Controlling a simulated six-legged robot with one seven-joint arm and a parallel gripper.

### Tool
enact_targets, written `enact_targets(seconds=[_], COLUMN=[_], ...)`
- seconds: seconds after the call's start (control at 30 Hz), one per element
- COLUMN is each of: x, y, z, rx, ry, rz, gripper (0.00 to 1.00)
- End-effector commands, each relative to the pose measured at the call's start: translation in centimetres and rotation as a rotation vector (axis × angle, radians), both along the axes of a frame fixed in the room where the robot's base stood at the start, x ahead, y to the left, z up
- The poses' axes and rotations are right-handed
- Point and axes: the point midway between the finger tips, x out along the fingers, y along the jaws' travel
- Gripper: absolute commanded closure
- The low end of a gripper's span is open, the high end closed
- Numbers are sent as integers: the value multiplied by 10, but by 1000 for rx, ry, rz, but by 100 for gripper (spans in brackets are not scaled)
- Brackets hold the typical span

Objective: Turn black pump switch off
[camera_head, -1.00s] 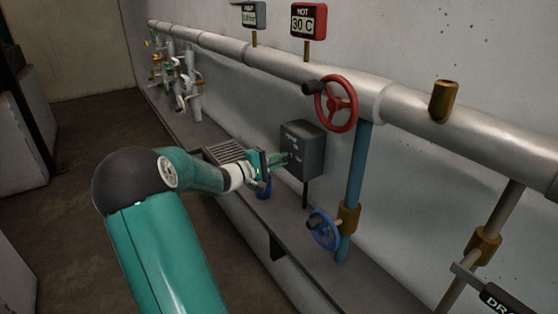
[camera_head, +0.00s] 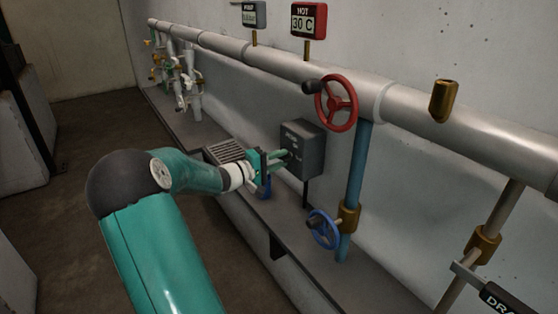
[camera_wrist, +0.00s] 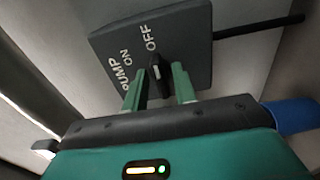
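The pump switch is a small black knob with a pale mark (camera_wrist: 157,66) on the face of a dark grey box. White lettering on the box reads PUMP, ON and OFF. The knob stands near the OFF word, but I cannot tell for certain which word it points at. The switch box (camera_head: 303,150) stands in front of the wall in the head view. My gripper (camera_head: 280,159) reaches its left face. In the wrist view my gripper (camera_wrist: 158,76) is open, with one green finger on each side of the knob. Contact with the knob cannot be told.
A red handwheel (camera_head: 336,103) is right of the box, on the large pipe (camera_head: 270,60). A blue handwheel (camera_head: 324,229) sits lower on a blue pipe (camera_head: 355,180). A red HOT display (camera_head: 309,20) and a grey display (camera_head: 254,14) stand above. The floor (camera_head: 75,190) at left is clear.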

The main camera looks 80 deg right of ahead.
Motion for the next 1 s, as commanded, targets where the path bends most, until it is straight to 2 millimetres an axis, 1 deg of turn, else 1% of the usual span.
enact_targets(seconds=[0.3, 0.47, 0.57, 0.9, 1.0], x=[0, 8, 19, 69, 80], y=[0, 9, 22, 78, 90], z=[0, 0, 0, 0, 0], rx=[1, 1, 1, 1, 1], ry=[1, 1, -1, 0, 1], rz=[-1, 1, 2, 4, 3], gripper=[66, 66, 66, 66, 66])
